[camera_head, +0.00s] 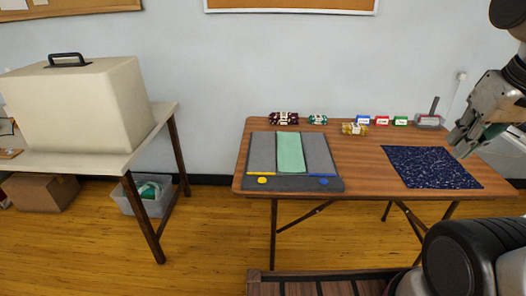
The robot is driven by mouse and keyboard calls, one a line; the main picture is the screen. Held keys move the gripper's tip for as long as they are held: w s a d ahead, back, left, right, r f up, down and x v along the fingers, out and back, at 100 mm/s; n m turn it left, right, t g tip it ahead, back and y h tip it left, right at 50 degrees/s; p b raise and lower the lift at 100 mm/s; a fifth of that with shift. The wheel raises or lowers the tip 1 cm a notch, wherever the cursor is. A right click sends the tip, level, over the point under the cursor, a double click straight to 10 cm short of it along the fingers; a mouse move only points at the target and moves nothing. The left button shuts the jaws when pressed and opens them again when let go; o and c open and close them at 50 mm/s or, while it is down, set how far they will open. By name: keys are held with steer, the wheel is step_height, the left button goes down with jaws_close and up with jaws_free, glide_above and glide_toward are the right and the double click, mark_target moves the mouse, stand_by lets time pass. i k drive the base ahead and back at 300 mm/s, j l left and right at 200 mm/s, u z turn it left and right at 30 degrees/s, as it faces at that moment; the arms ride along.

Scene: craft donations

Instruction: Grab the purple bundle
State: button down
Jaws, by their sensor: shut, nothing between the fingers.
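The purple bundle (284,118) is a dark, patterned roll with a pale band, lying at the back left of the brown table (360,150). A teal bundle (317,120) lies just right of it, and a yellow bundle (354,129) lies further right and nearer. My gripper (459,146) hangs at the right side above the table, over the back right part of a dark blue speckled cloth (428,168). It is shut and empty, well to the right of the purple bundle and apart from it.
A grey mat (258,150) with a green strip (290,153) lies at the table's front left. Small blue (362,120), red (382,120) and green (400,120) blocks and a grey handled object (430,119) stand along the back. A side table (150,128) holds a covered machine (80,100).

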mark_target(282, 117)
steer(key=i+j+u, duration=0.25)
steer(key=i, duration=0.2)
steer(key=i+j+u, duration=0.2)
steer(key=i, duration=0.25)
